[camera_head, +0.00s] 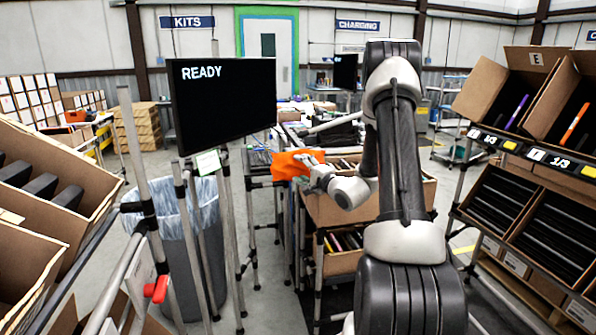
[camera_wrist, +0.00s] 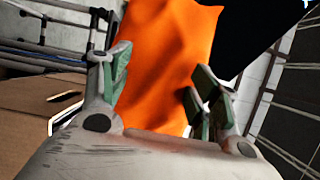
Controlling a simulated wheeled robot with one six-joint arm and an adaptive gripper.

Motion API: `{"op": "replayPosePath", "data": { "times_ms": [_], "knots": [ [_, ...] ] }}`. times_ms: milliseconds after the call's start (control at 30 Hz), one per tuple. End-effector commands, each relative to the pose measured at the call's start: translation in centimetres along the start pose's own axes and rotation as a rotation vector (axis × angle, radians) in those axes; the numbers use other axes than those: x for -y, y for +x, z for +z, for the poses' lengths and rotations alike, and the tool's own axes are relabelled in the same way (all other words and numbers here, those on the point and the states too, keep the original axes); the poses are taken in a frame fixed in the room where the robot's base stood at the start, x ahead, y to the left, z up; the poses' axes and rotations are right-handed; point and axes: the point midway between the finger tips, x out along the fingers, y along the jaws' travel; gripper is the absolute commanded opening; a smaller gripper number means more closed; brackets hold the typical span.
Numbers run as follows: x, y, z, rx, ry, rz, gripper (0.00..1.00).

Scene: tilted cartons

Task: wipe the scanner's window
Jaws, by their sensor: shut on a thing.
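My gripper (camera_head: 312,163) is shut on an orange cloth (camera_head: 289,164). In the wrist view the cloth (camera_wrist: 165,60) hangs out beyond my gripper's fingers (camera_wrist: 155,90), creased and filling the middle of the picture. In the head view the cloth is held in the air to the left of my forearm, above the carton on the middle stand. The scanner and its window cannot be made out in either view.
A black monitor (camera_head: 225,105) reading READY stands left of the cloth. A lined bin (camera_head: 185,225) is below it. An open carton (camera_head: 335,210) sits under my forearm. Tilted cartons (camera_head: 495,90) line the right rack, and more cartons (camera_head: 50,205) stand at left.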

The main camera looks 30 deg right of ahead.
Motion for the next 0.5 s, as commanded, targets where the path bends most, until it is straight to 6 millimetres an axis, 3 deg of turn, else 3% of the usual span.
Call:
{"op": "replayPosePath", "data": {
  "times_ms": [200,500],
  "knots": [
    [0.1,-0.8,-1.8,-0.001,0.0,0.0,0.43],
    [0.1,-0.5,-1.7,0.002,0.0,0.0,0.43]
  ]
}}
